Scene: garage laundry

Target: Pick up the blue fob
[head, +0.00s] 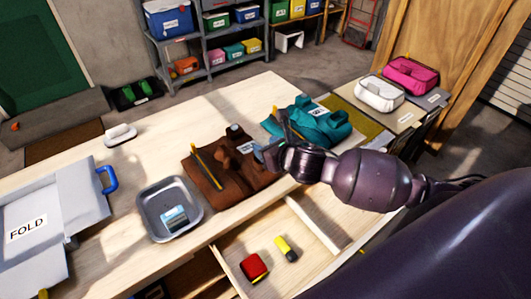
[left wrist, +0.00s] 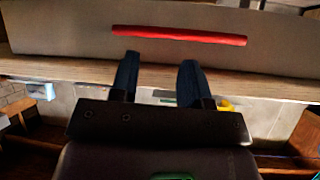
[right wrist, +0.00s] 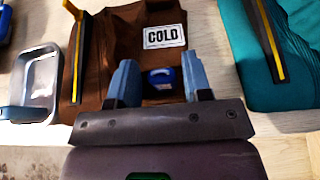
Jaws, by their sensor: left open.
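The blue fob (right wrist: 162,78) shows in the right wrist view on the brown bag (right wrist: 112,45), just below a white COLD label (right wrist: 163,37). My right gripper (right wrist: 160,80) is open, and its two fingers stand apart on either side of the fob, with gaps visible. In the head view, my right gripper (head: 264,156) is low over the right side of the brown bag (head: 222,172); I cannot make out the fob there. My left gripper (left wrist: 157,72) is open and empty in the left wrist view; it is outside the head view.
A grey tray (head: 147,200) stands left of the brown bag, and a teal bag (head: 318,122) lies behind right. An open drawer (head: 318,262) in front holds a red item (head: 254,267) and a yellow one (head: 286,248). A red strip (left wrist: 180,35) is ahead of my left gripper.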

